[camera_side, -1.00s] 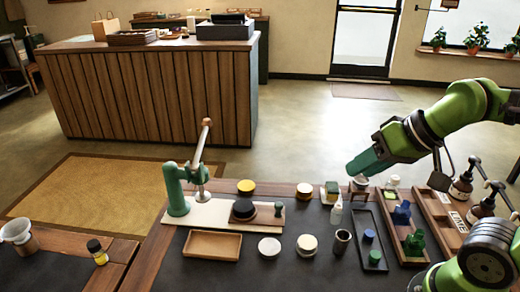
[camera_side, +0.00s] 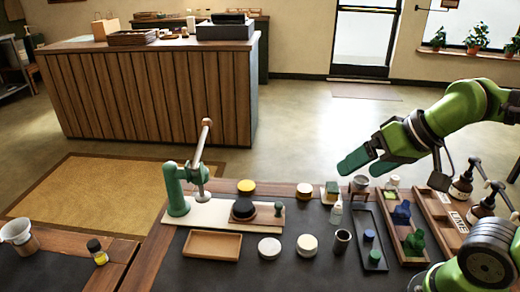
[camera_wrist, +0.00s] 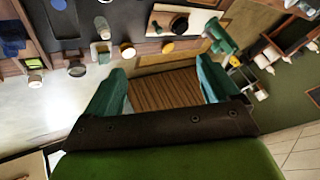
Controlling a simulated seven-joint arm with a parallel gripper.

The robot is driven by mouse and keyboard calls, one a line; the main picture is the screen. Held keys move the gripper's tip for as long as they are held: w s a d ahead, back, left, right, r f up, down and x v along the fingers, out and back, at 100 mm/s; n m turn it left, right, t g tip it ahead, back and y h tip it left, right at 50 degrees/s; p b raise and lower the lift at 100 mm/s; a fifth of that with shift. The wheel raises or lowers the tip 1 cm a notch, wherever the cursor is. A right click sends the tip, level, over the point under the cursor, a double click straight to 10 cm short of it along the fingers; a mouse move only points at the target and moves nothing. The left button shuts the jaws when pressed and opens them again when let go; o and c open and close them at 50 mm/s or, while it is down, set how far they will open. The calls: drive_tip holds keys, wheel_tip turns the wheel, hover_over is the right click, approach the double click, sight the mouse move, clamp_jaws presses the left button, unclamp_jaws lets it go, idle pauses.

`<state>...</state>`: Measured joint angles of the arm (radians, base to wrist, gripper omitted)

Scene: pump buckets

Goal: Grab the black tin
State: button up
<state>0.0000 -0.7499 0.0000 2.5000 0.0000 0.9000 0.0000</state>
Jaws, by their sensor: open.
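A dark, open-topped cylindrical tin (camera_side: 342,241) stands upright on the dark work mat, right of the cream-lidded round tin. A second black round piece (camera_side: 243,209) sits on the brown board near the green press and also shows in the wrist view (camera_wrist: 180,25). I cannot tell for sure which of the two is the black tin. My gripper (camera_side: 360,167) has green fingers and is open and empty. It hangs above the table's far edge, behind and above both black pieces. In the wrist view its fingers (camera_wrist: 160,82) are spread wide with nothing between them.
A green lever press (camera_side: 177,190) stands at left. A tan tray (camera_side: 213,256), a white bowl (camera_side: 270,248) and a cream-lidded tin (camera_side: 307,245) lie in front. A small white bottle (camera_side: 336,215) and a black tray (camera_side: 360,232) stand near the dark cylinder. Pump bottles (camera_side: 463,186) stand at right.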

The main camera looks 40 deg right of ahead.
drive_tip(key=n+g+h, duration=0.2)
drive_tip(key=n+g, duration=0.2)
drive_tip(key=g, duration=0.1)
approach(243, 205)
drive_tip(key=f, duration=0.2)
drive_tip(key=w+f, duration=0.1)
drive_tip(key=f, duration=0.5)
drive_tip(key=shift+w+f, duration=0.2)
drive_tip(key=shift+w, duration=0.05)
drive_tip(key=c, duration=1.2)
